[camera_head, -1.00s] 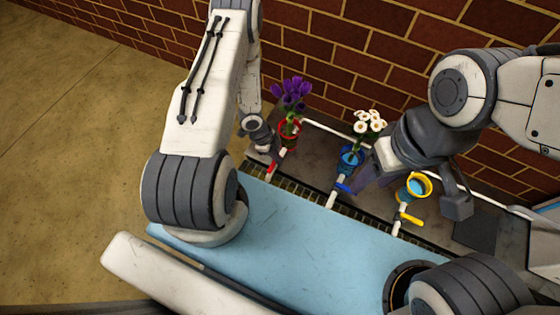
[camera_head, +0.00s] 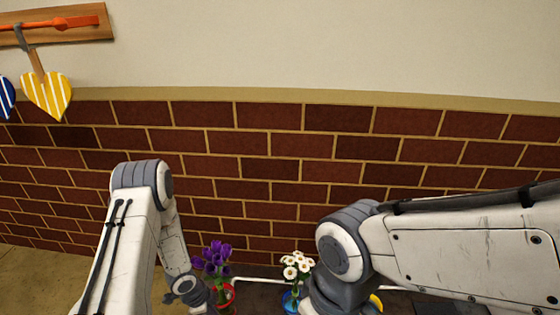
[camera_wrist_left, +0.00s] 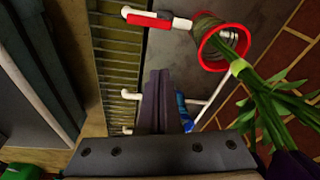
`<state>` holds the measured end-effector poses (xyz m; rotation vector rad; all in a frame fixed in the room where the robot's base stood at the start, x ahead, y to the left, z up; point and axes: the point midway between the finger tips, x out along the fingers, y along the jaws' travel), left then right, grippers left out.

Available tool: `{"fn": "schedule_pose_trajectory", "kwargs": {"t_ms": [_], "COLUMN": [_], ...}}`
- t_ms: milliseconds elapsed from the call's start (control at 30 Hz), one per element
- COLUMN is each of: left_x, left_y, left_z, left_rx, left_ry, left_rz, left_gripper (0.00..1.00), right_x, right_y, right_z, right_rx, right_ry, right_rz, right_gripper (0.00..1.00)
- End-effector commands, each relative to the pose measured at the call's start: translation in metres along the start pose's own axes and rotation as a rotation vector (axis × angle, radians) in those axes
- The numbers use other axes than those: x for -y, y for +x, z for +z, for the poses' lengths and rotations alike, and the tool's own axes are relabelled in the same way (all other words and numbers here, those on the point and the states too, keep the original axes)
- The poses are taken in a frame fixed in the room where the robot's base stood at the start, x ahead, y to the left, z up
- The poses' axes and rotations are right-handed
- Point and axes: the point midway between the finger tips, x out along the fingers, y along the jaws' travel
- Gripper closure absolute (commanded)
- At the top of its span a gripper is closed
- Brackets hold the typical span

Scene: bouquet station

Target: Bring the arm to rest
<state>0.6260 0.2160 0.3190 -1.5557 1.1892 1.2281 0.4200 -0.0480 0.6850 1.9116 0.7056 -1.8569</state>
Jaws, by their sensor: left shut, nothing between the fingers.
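My left arm (camera_head: 140,235) reaches down from the left in the head view, beside the purple flowers (camera_head: 213,258) in a red pot (camera_head: 226,297). In the left wrist view my left gripper (camera_wrist_left: 158,85) is shut with nothing in it. It hangs beside the red pot (camera_wrist_left: 222,47), apart from it. My right arm (camera_head: 440,245) crosses the right side of the head view. Its gripper is hidden or below the frame.
White daisies (camera_head: 297,265) stand in a blue pot (camera_head: 290,301) by my right arm. A yellow rim (camera_head: 376,301) shows beside it. A brick wall (camera_head: 270,150) rises behind. A rack (camera_head: 60,22) holds a striped heart (camera_head: 47,93). A metal grating (camera_wrist_left: 112,80) runs beside the gripper.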

Motion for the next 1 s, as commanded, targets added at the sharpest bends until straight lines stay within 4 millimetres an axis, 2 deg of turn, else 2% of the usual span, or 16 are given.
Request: {"fn": "schedule_pose_trajectory", "kwargs": {"t_ms": [33, 167, 267, 367, 467, 600, 700, 1000], "left_x": [0.015, 0.034, 0.034, 0.022, -0.004, -0.056, -0.097, -0.198], "left_y": [-0.024, -0.081, -0.124, -0.169, -0.212, -0.262, -0.289, -0.334], "left_z": [-0.013, -0.045, -0.072, -0.102, -0.130, -0.162, -0.176, -0.190], "left_rx": [0.042, 0.141, 0.190, 0.217, 0.225, 0.207, 0.187, 0.138], "left_ry": [-0.013, -0.099, -0.175, -0.259, -0.352, -0.477, -0.551, -0.678], "left_rz": [-0.034, -0.103, -0.150, -0.191, -0.214, -0.206, -0.174, -0.036], "left_gripper": [1.00, 1.00, 1.00, 1.00, 1.00, 1.00, 1.00, 1.00], "right_x": [0.000, 0.000, 0.000, 0.000, 0.000, 0.000, 0.000, 0.000], "right_y": [0.000, 0.000, 0.000, 0.000, 0.000, 0.000, 0.000, 0.000], "right_z": [0.000, 0.000, 0.000, 0.000, 0.000, 0.000, 0.000, 0.000], "right_rx": [0.000, 0.000, 0.000, 0.000, 0.000, 0.000, 0.000, 0.000], "right_ry": [0.000, 0.000, 0.000, 0.000, 0.000, 0.000, 0.000, 0.000], "right_rz": [0.000, 0.000, 0.000, 0.000, 0.000, 0.000, 0.000, 0.000], "right_gripper": [0.50, 0.50, 0.50, 0.50, 0.50, 0.50, 0.50, 0.50]}}
